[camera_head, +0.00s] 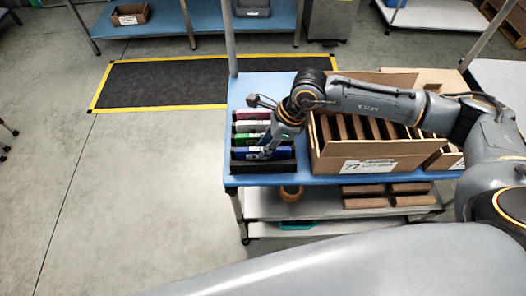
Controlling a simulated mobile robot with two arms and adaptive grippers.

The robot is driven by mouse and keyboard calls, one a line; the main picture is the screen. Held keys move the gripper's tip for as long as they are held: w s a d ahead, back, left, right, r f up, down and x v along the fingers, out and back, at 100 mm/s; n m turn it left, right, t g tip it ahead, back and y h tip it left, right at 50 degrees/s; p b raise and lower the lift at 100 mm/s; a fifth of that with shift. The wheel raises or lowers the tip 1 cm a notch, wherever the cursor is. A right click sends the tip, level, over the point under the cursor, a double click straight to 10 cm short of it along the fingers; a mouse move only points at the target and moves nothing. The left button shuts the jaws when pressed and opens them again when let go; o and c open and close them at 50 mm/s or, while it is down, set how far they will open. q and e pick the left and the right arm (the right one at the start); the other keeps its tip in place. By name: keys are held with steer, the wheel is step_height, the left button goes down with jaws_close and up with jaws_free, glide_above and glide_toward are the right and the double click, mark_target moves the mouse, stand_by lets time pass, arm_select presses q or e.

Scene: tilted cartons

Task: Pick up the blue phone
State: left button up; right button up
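A black rack (262,167) stands at the left end of the blue table and holds several phones in a row, with pink, green, white and blue ones among them. The blue phone (243,154) is in the front part of the rack. My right gripper (266,151) points down over the rack, at the right part of the blue phone, and hides some of it. The fingers are small and dark here, so I cannot tell whether they are open or touch the phone. My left gripper is not in view.
A tilted carton (370,166) with dark dividers stands on the blue table (236,181), right of the rack, under my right arm. A lower shelf (262,206) holds brown blocks and a round roll.

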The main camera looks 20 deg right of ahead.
steer(key=shift+a, duration=0.1)
jaws_close()
